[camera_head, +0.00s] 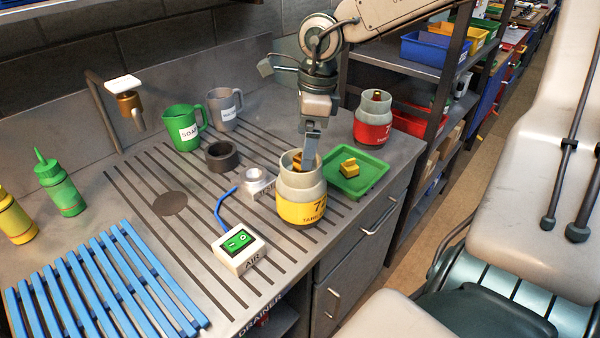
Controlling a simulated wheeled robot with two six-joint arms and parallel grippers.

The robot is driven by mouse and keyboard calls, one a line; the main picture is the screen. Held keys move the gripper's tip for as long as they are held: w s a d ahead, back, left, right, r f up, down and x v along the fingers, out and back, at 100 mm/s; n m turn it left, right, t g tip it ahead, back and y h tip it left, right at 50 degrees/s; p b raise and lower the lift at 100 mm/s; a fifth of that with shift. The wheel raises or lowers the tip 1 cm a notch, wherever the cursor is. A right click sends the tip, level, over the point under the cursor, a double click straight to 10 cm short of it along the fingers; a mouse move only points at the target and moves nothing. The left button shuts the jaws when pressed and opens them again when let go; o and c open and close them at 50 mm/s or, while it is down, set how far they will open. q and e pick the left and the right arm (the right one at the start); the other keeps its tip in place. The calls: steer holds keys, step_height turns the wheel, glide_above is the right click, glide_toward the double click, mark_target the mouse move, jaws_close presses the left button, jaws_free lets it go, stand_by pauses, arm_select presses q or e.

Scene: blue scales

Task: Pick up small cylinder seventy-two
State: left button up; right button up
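The small cylinder seventy-two (302,209) is a cream pot with a yellow band, marked with a 7 and a partly turned second digit. It stands upright on the grooved grey worktop, and something orange-yellow shows in its open mouth. My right gripper (311,150) points down over the pot, with its fingertips at or just behind the rim. I see the fingers edge-on, so their gap and any contact with the pot are hidden. My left gripper is not in view.
A green tray (374,181) with a yellow block (350,166) is just right of the pot. A red-banded pot (374,132) stands behind. An AIR switch box (239,252), a dark ring (221,157), jugs, bottles and a blue rack (103,293) are to the left.

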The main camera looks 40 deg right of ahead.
mark_target(301, 187)
steer(key=shift+w+a+f, duration=0.1)
steer(key=shift+f, duration=0.65)
steer(key=shift+w+a+f+p, duration=0.15)
steer(key=shift+f+p, duration=0.15)
steer(key=shift+f, duration=1)
steer(key=shift+w+a+f+p, duration=0.1)
steer(key=shift+f+p, duration=0.2)
steer(key=shift+f, duration=0.95)
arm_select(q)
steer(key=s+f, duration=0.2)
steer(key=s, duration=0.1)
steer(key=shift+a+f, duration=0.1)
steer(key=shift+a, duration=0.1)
arm_select(e)
steer(key=c, duration=1.8)
steer(key=shift+r, duration=0.1)
steer(key=shift+c, duration=0.9)
steer(key=shift+d+r, duration=0.1)
